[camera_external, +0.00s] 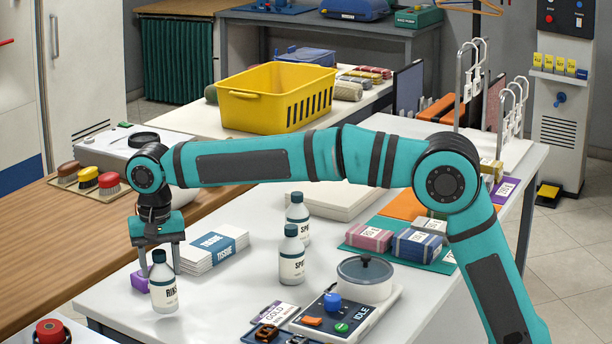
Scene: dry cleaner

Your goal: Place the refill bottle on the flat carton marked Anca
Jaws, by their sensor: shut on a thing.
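My gripper (162,266) points down at the left of the white table, shut on a white bottle (164,294). Two similar bottles with labels starting "SPO" stand near the table's middle, one in front (291,256) and one behind (298,216). A flat white carton (330,201) lies behind them, partly hidden by my arm and the bottles. I can read no "Anca" mark on any carton.
A stack of tissue packs (214,250) lies right of my gripper, and a purple item (139,281) is just behind the held bottle. A pot on a control unit (365,280) stands at the front right. Bare table (225,300) lies between.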

